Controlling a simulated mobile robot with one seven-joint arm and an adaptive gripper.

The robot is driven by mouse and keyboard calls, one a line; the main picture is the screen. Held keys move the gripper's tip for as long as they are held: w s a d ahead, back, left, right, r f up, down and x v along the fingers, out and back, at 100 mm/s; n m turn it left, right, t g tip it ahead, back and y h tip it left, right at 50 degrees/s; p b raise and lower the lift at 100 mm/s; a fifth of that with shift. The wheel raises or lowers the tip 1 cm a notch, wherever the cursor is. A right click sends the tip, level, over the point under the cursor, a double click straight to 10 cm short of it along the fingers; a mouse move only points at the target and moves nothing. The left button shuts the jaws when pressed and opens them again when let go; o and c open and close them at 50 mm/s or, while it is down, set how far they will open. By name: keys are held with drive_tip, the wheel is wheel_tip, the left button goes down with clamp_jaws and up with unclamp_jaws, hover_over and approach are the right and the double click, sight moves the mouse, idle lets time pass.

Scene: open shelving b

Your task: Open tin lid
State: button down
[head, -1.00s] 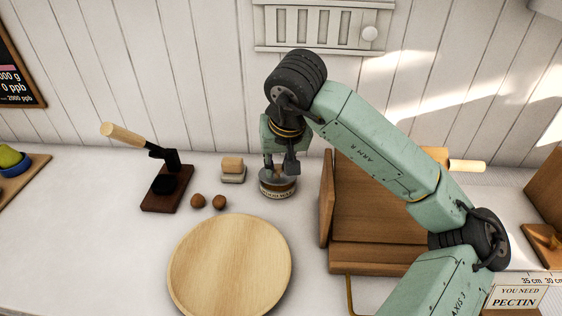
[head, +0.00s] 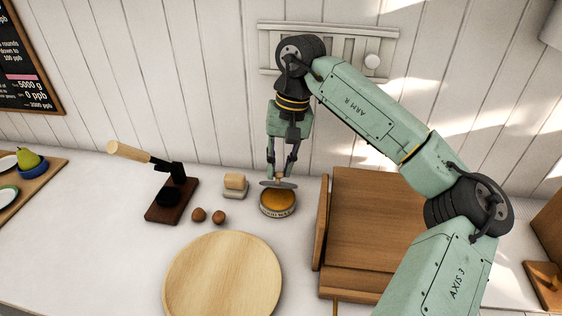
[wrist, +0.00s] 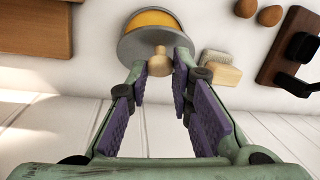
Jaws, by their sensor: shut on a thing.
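The tin (head: 277,207) stands upright on the white counter, open at the top, with an orange-yellow content (head: 278,199) showing. Its grey round lid (head: 278,184) is in the air just above the tin's far edge, apart from it as far as I can see. My gripper (head: 279,175) points down and is shut on the lid's small wooden knob. In the wrist view the knob (wrist: 159,62) is between the fingertips, and the lid (wrist: 130,48) covers part of the tin (wrist: 152,16).
A round wooden board (head: 222,275) lies in front. Two brown balls (head: 208,216), a small stacked block (head: 235,186) and a dark press with a wooden handle (head: 172,190) stand left. A wooden stand (head: 365,230) is close on the right. The wall is behind.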

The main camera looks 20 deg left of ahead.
drive_tip(key=shift+w+r+g, duration=0.1)
drive_tip(key=shift+w+g, duration=0.05)
drive_tip(key=shift+g, duration=0.15)
drive_tip(key=c, duration=1.4)
unclamp_jaws()
drive_tip(key=v, duration=1.2)
drive_tip(key=shift+a, duration=0.1)
drive_tip(key=shift+c, duration=0.6)
